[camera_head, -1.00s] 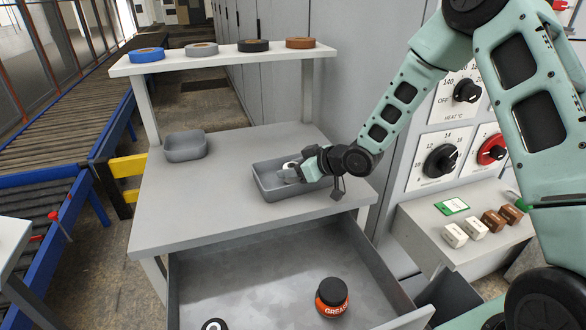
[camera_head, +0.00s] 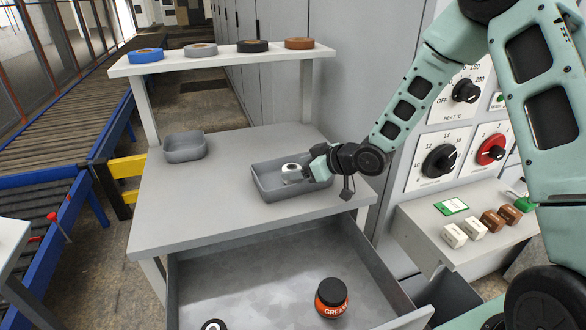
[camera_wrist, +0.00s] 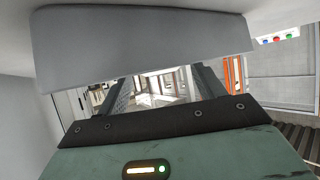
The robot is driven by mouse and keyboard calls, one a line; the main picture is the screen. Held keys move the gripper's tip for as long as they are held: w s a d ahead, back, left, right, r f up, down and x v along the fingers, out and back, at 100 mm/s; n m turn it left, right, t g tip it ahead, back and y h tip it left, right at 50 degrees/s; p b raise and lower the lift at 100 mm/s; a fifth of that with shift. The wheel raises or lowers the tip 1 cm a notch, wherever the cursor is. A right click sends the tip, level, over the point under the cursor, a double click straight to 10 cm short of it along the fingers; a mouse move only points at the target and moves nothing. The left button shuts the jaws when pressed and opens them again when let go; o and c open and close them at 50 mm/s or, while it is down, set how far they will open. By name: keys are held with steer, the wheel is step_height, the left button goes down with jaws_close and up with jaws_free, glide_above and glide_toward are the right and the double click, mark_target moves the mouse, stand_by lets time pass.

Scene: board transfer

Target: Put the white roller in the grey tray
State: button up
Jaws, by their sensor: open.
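The white roller (camera_head: 291,172) is inside the larger grey tray (camera_head: 266,194) on the grey workbench, near the tray's middle. It shows a dark round spot on its end. My gripper (camera_head: 307,173) is open, just right of the roller and low over the tray's right part. Whether a finger still touches the roller is too small to tell. In the wrist view, my two fingers (camera_wrist: 162,88) stand apart with nothing between them, and the roller is not seen there.
A smaller grey bin (camera_head: 185,148) stands at the bench's back left. A shelf (camera_head: 225,58) above holds several tape rolls. The open drawer (camera_head: 260,275) below holds a grease jar (camera_head: 331,297). A control panel (camera_head: 438,155) stands at the right. The bench's left front is clear.

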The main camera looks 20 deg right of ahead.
steer(key=v, duration=0.9)
steer(key=s+a+r+g+h, duration=0.2)
steer(key=s+a+g+h, duration=0.25)
steer(key=s+a, duration=0.5)
steer(key=s+a+r+g+h, duration=0.1)
steer(key=s+a+g, duration=0.1)
steer(key=s, duration=0.8)
steer(key=s+a+r+g+h, duration=0.1)
steer(key=s+a+g, duration=0.1)
steer(key=s, duration=0.9)
steer(key=shift+s+r+g, duration=0.3)
steer(key=shift+r+g, duration=0.05)
steer(key=shift+g, duration=0.2)
steer(key=shift+h, duration=0.25)
